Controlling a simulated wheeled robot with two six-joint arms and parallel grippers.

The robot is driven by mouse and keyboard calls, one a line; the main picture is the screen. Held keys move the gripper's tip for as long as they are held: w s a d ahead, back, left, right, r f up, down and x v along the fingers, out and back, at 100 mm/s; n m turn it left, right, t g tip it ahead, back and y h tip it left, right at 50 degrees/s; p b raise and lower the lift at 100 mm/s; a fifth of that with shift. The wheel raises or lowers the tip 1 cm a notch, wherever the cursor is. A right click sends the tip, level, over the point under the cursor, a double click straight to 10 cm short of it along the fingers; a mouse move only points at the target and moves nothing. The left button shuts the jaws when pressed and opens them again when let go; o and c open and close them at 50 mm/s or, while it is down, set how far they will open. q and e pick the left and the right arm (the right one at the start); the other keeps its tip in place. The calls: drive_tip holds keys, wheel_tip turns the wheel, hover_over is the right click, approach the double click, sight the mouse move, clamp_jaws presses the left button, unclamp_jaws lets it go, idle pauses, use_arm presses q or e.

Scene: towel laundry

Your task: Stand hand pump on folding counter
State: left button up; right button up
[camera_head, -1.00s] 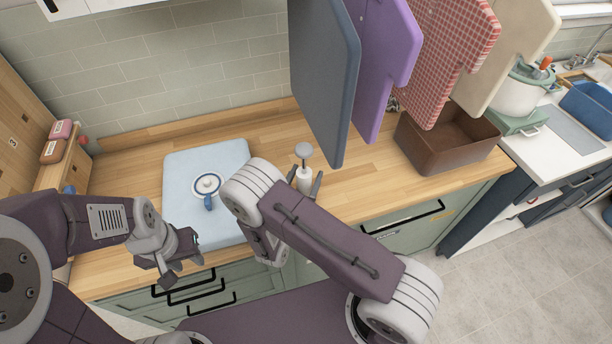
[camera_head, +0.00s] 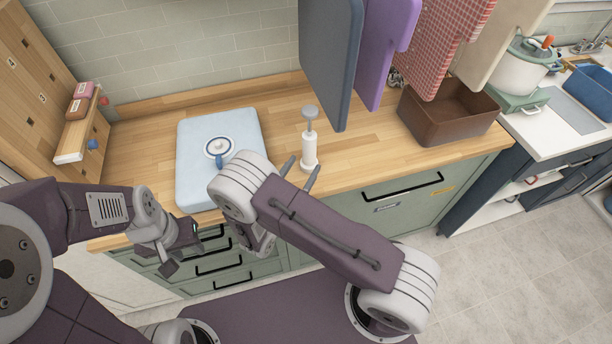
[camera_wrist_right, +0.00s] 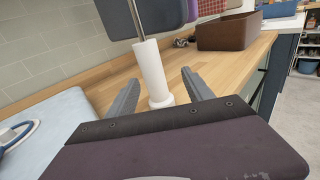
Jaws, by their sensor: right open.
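The hand pump (camera_head: 309,149) stands upright on the wooden folding counter (camera_head: 365,158), with a white body and a grey knob on top. It also shows in the right wrist view (camera_wrist_right: 151,72), its white foot on the wood and its top cut off. My right gripper (camera_head: 301,173) is open in front of the pump, its fingers apart and apart from the pump. In the right wrist view the open fingers (camera_wrist_right: 160,84) stand on either side of the pump's base in the picture. My left gripper (camera_head: 182,247) hangs low at the counter's front edge, its jaws partly seen and nothing visible in them.
A brown bin (camera_head: 441,125) stands right. Hanging towels (camera_head: 330,60) come down close behind the pump. Bare wood lies between pump and bin.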

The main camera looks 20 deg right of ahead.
drive_tip(key=s+d+m+g+y, duration=0.1)
drive_tip(key=s+d+m+g, duration=1.1)
drive_tip(key=s+m+g, duration=0.3)
drive_tip(key=s+a+m+y, duration=0.5)
drive_tip(key=m+y, duration=0.2)
drive_tip(key=y, duration=0.1)
drive_tip(key=w+a+r+m+t+y, duration=0.1)
drive_tip(key=m, duration=0.1)
drive_tip(key=w+a+m+t+y, duration=0.1)
drive_tip(key=m, duration=0.1)
drive_tip(key=w+a+r+m+t+y, duration=0.1)
drive_tip(key=shift+a+r+m, duration=0.25)
drive_tip(key=shift+r+m, duration=0.1)
drive_tip(key=shift+m, duration=0.05)
